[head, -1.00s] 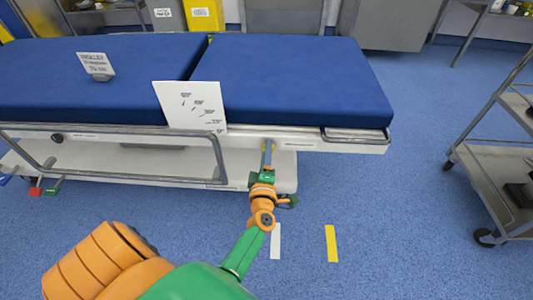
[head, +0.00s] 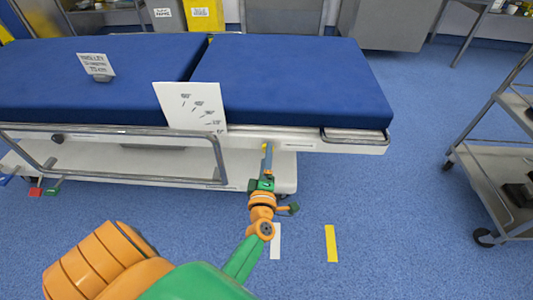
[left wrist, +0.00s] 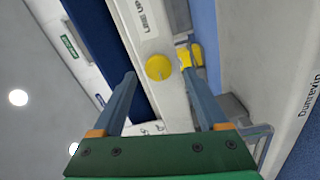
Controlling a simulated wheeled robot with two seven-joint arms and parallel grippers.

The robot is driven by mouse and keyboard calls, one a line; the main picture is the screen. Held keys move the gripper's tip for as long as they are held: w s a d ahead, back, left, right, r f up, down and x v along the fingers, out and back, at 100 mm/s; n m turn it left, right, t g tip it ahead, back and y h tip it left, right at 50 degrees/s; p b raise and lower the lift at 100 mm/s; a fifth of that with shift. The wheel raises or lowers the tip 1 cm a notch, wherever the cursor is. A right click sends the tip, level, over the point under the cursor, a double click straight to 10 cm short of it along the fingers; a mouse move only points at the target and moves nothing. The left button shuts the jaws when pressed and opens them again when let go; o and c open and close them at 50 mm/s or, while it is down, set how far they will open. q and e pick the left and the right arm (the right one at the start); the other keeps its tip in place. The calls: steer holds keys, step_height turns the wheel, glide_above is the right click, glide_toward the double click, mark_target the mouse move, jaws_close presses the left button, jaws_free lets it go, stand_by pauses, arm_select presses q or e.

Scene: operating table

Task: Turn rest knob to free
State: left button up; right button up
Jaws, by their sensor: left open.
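In the left wrist view a round yellow knob (left wrist: 159,67) sits on the white side rail of the table, near printed lettering. Its setting is too small to read. My left gripper (left wrist: 159,74) is open, with one finger on each side of the knob in the picture; I cannot tell whether either finger touches it. My right gripper is not in view.
A second yellow part (left wrist: 192,55) lies close to the right finger. The operating table has a blue mattress (head: 290,80), a white instruction card (head: 190,106) and a grey side rail (head: 110,180). A metal trolley (head: 490,190) stands at right. The floor between is clear.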

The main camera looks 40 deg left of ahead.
arm_select(q)
steer(key=v, duration=0.5)
steer(key=shift+s+p, duration=0.1)
steer(key=shift+p, duration=0.2)
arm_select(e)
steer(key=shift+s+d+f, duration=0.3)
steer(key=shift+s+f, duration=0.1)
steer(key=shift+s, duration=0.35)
